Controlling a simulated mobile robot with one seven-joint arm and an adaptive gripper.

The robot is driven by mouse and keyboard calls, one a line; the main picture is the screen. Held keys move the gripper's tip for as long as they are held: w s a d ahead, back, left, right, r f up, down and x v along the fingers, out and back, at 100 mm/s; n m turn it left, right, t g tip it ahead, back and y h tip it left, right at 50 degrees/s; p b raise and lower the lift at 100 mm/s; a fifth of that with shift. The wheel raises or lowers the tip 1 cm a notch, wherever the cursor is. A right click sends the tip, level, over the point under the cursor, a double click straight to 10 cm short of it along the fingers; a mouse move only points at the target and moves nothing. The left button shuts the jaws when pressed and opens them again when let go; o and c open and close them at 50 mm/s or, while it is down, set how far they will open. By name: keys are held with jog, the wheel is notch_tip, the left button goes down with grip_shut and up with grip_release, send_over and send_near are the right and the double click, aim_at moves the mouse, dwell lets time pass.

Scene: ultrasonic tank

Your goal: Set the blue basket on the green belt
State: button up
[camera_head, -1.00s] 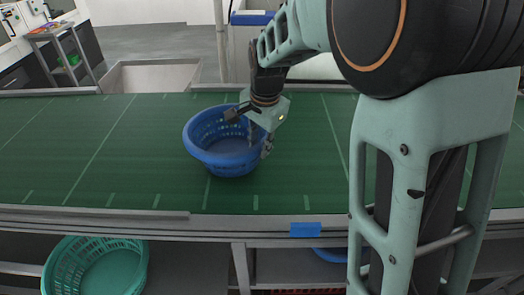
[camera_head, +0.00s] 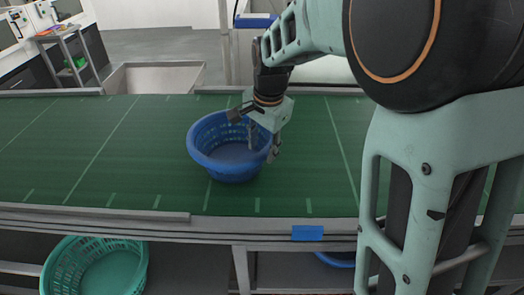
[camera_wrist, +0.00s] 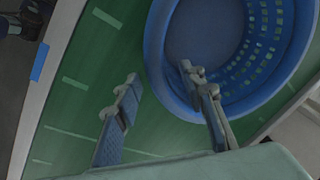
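The blue basket (camera_head: 228,174) sits upright on the green belt (camera_head: 110,170), near the middle of the head view. In the wrist view the basket (camera_wrist: 168,92) fills the upper right, with its slotted wall and solid floor showing. My gripper (camera_head: 263,143) is at the basket's right side. In the wrist view my gripper (camera_wrist: 160,95) has its fingers well apart. One finger is over the basket's rim, and the other is outside over bare belt. Nothing is clamped between them. Whether a finger touches the rim, I cannot tell.
A blue tag (camera_head: 307,233) marks the belt's front rail (camera_head: 195,222). A teal basket (camera_head: 95,268) stands below at the left, and part of another blue basket (camera_head: 337,259) shows under the belt. A pale basin (camera_head: 155,78) is behind the belt. The belt's left side is clear.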

jog(key=v, duration=1)
jog(key=shift+s, duration=0.15)
